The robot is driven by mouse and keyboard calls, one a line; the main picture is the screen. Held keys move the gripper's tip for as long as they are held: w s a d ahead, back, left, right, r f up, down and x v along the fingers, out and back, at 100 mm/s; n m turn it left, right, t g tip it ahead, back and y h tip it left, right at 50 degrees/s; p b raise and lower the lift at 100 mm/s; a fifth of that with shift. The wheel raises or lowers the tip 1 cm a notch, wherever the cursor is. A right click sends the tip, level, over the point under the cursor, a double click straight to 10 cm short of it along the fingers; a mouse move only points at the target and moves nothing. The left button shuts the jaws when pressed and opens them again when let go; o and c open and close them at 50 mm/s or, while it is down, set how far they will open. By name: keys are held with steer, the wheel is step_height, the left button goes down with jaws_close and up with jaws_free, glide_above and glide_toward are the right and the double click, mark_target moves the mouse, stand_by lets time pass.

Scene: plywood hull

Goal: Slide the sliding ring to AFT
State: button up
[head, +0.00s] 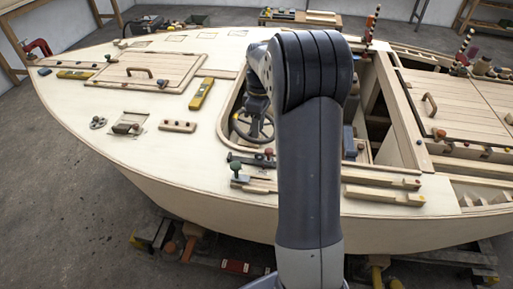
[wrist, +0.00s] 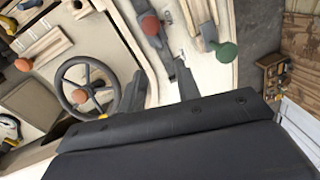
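In the wrist view, my gripper (wrist: 159,82) shows two dark fingers spread apart, with pale deck between them and nothing held. In the head view my own arm hides it. Beyond the fingers are a dark fitting with a red knob (wrist: 150,25) and a green knob (wrist: 226,52). In the head view the red knob (head: 268,153) and green knob (head: 236,167) stand near the hull's front edge. I cannot tell for sure which part is the sliding ring, and no AFT mark is readable.
A steering wheel (wrist: 86,88) sits in the cockpit opening, left of my fingers in the wrist view. Wooden strips (head: 383,195) lie on the deck to the right. A hatch with a handle (head: 140,71) and a yellow level (head: 201,94) are at the left.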

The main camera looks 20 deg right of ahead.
mark_target(263, 159)
steer(key=f, duration=0.6)
steer(key=s+a+f, duration=0.1)
steer(key=f, duration=0.2)
steer(key=shift+c, duration=0.2)
jaws_close()
